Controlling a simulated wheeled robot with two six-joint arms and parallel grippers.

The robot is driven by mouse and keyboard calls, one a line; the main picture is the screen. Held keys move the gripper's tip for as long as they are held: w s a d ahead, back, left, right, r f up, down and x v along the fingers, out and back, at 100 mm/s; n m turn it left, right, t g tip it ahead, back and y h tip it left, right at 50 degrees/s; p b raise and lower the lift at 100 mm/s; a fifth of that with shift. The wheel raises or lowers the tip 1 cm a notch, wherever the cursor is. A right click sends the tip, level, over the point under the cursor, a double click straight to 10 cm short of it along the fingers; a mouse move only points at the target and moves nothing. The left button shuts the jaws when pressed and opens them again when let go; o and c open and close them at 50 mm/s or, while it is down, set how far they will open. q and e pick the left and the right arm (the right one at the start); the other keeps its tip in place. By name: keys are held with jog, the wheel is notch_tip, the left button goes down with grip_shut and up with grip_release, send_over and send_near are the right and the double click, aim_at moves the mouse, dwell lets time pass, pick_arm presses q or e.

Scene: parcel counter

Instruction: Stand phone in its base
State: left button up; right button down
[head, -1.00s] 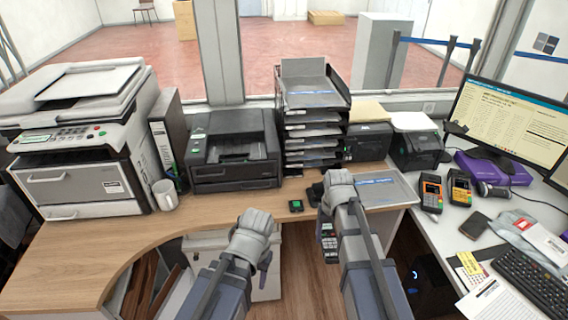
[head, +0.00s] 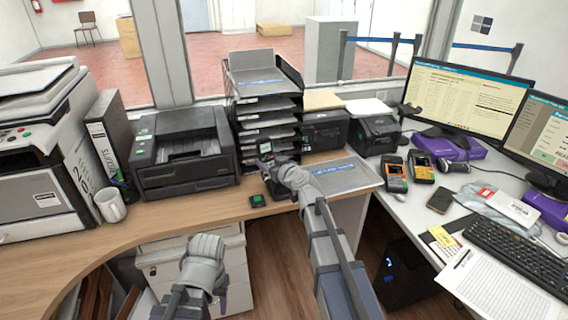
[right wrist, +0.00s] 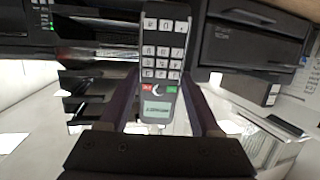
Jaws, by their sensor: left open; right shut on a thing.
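The phone (right wrist: 162,65) is a dark handset with light keys and a small greenish screen. My right gripper (head: 272,172) is shut on it; the right wrist view shows it between the two fingers. My left gripper (head: 221,284) is open and empty, low in front of the counter.
A printer (head: 182,155), stacked trays (head: 268,105) and a flat grey tray (head: 342,178) surround the spot. Bare wood (head: 165,215) lies to the left.

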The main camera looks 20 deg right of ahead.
pick_arm(q)
notch_tip(320, 180, down, 2)
jog(key=shift+f+b, duration=0.1)
jog(key=shift+b, duration=0.5)
pick_arm(e)
jog(key=w+d+r+m+t+h, duration=0.1)
jog(key=d+m+t+h, duration=0.1)
jog(key=d, duration=0.3)
jog(key=shift+w+d+r+t+h, duration=0.2)
jog(key=shift+d+r+t+h, duration=0.1)
jog(key=shift+r+h, duration=0.1)
jog(key=shift+f, duration=0.1)
pick_arm(q)
notch_tip(320, 180, down, 4)
jog(key=b, duration=0.3)
jog(key=shift+b, duration=0.4)
pick_arm(e)
notch_tip(320, 180, down, 4)
jog(key=shift+r, duration=0.15)
pick_arm(q)
jog(key=shift+f+b, duration=0.55)
jog(key=shift+b, duration=0.15)
pick_arm(e)
jog(key=shift+f+t, duration=0.2)
jog(key=shift+t, duration=0.1)
pick_arm(q)
jog(key=shift+f, duration=0.25)
jog(key=shift+b, duration=0.3)
pick_arm(e)
jog(key=shift+s, duration=0.3)
